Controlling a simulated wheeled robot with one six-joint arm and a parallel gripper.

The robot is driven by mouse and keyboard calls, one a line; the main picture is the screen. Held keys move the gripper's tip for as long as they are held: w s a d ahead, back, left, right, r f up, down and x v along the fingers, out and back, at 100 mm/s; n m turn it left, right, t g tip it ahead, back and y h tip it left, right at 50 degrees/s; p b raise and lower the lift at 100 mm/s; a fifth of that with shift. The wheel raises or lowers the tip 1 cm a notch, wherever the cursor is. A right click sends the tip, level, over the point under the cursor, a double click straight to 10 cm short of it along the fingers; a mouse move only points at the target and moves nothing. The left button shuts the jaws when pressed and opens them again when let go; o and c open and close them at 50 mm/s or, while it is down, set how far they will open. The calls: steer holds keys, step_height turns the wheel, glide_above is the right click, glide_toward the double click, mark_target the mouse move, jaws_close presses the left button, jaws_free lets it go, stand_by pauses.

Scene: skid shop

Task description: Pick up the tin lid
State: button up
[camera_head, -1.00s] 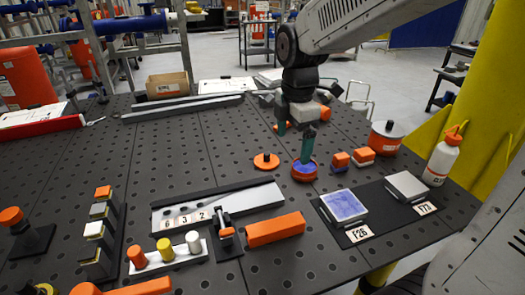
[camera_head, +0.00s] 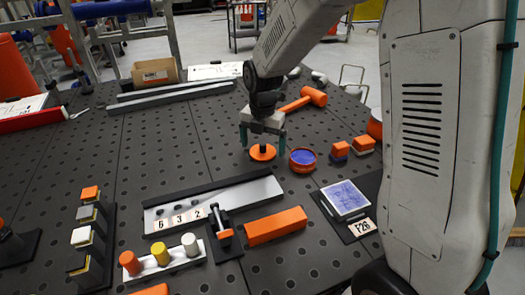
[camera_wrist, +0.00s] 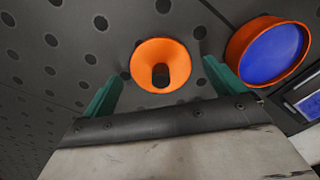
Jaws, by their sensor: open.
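The tin lid (camera_head: 262,153) is a round orange disc with a small knob, lying on the dark perforated table. It also shows in the wrist view (camera_wrist: 172,50), where its middle looks dark. My gripper (camera_head: 262,138) is open and empty, pointing down over the lid, with one green finger on each side. In the wrist view my gripper's fingers (camera_wrist: 162,78) are spread wider than the lid, which lies between and slightly ahead of them. The open tin (camera_head: 302,160), orange with a blue inside, stands just right of the lid; it also shows in the wrist view (camera_wrist: 272,52).
Two small orange-topped blocks (camera_head: 363,144) stand right of the tin. An orange mallet (camera_head: 304,99) lies behind. A numbered metal plate (camera_head: 240,195) and an orange bar (camera_head: 275,226) lie in front. My arm hides the table's right side. Bare table lies left of the lid.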

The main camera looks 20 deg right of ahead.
steer(key=shift+f, duration=0.45)
steer(key=shift+c, duration=0.3)
steer(key=c, duration=0.9)
steer(key=shift+r, duration=0.1)
